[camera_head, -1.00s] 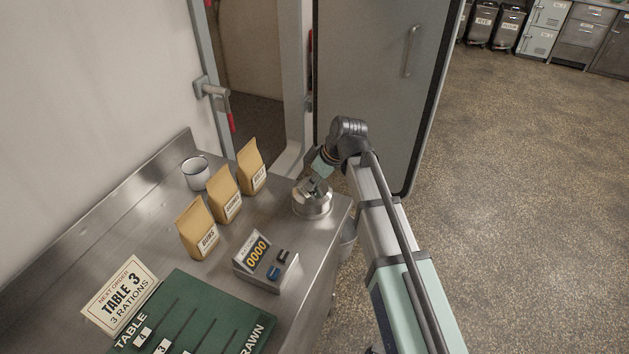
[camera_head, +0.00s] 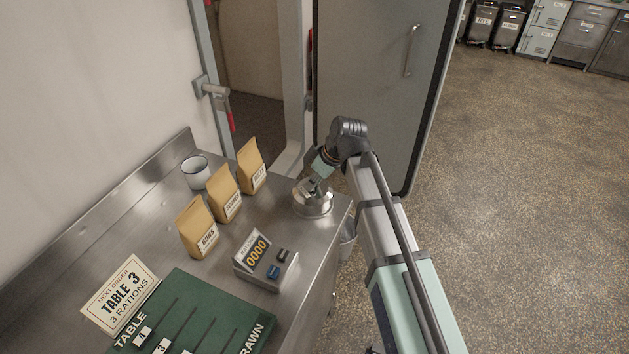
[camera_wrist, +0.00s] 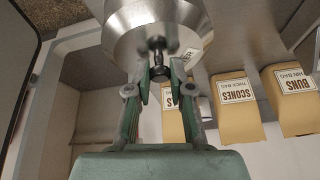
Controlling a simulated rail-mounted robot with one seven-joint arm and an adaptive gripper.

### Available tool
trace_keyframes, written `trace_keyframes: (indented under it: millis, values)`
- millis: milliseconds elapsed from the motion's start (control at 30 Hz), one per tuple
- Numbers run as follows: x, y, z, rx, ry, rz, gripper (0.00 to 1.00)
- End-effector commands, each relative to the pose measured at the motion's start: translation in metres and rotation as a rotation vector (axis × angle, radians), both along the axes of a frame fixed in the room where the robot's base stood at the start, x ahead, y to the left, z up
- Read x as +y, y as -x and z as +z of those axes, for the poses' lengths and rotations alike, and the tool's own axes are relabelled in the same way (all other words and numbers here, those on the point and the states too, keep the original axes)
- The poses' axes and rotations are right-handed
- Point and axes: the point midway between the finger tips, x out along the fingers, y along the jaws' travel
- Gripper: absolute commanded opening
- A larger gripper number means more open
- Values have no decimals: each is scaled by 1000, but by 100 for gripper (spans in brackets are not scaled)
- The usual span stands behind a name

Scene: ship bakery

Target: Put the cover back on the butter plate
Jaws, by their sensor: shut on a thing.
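A round shiny metal cover (camera_head: 312,204) is at the right end of the steel counter, under my gripper (camera_head: 316,186). In the wrist view the metal cover (camera_wrist: 132,20) fills the top middle, with its dark knob (camera_wrist: 157,46) pointing toward my gripper (camera_wrist: 160,78). My gripper's green fingers are shut on the knob from either side. The butter plate cannot be told apart from the cover. I cannot tell whether the cover rests on a plate or on the counter.
Three paper bags (camera_head: 226,196) and an enamel mug (camera_head: 195,172) stand left of the cover. A counter box reading 0000 (camera_head: 262,264) is in front, with a green board (camera_head: 190,310) and table card (camera_head: 120,294) nearer. The counter's right edge is close to the cover.

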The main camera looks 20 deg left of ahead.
Motion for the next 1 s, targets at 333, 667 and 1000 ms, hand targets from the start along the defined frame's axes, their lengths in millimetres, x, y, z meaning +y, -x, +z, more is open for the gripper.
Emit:
trace_keyframes:
  millis: [333, 667, 1000]
  values:
    - [0, 0, 0, 0, 0, 0, 50]
    - [0, 0, 0, 0, 0, 0, 75]
    - [0, 0, 1, 0, 0, 0, 75]
